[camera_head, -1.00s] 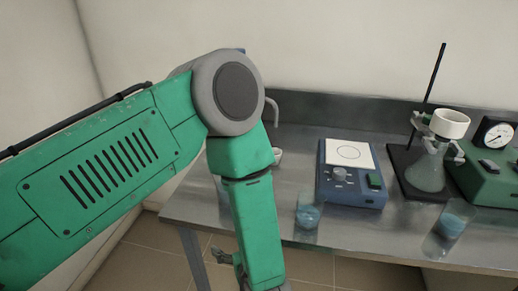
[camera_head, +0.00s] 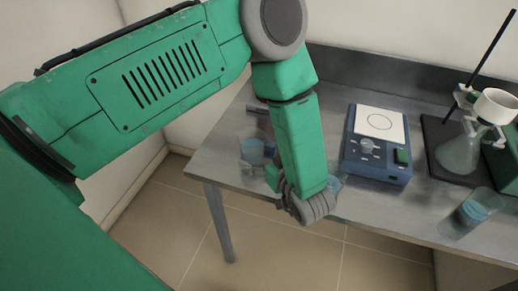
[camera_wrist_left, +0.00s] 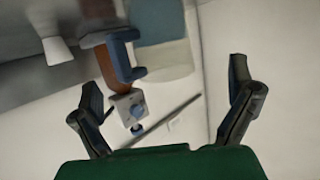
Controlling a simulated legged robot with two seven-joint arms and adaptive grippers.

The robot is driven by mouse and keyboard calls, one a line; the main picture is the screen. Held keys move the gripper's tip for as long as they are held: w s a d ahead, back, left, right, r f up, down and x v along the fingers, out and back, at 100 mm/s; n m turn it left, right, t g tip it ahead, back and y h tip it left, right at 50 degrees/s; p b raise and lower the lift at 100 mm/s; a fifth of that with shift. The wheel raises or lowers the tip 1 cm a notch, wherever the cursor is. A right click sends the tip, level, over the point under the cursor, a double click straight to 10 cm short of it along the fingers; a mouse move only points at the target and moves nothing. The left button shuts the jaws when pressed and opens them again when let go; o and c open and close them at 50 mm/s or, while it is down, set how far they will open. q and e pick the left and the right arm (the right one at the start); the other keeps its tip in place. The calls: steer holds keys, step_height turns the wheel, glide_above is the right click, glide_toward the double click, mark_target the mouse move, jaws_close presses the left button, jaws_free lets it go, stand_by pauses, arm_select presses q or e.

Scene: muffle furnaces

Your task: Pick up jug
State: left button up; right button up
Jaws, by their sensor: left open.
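Clear vessels with blue liquid stand on the metal bench: one left of my forearm (camera_head: 252,151), one at the right (camera_head: 477,208), and one mostly hidden behind my wrist (camera_head: 336,183). I cannot tell for sure which is the jug. In the head view my left arm reaches over the bench's front edge, and its gripper is mostly hidden behind the wrist. In the left wrist view my left gripper (camera_wrist_left: 165,77) is open, its two fingers spread wide with nothing held between them. My right gripper is not in view.
The metal bench (camera_head: 225,157) also holds a blue instrument with a white top plate (camera_head: 378,146). A flask (camera_head: 460,153) and white funnel (camera_head: 496,105) on a stand are at the right. The tiled floor in front is clear.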

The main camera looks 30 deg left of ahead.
mark_target(260, 149)
arm_select(q)
steer(key=p+x, duration=0.1)
steer(key=x, duration=0.3)
steer(key=shift+w+r, duration=0.1)
steer(key=shift+w, duration=0.1)
steer(key=shift+w+a, duration=0.2)
jaws_close()
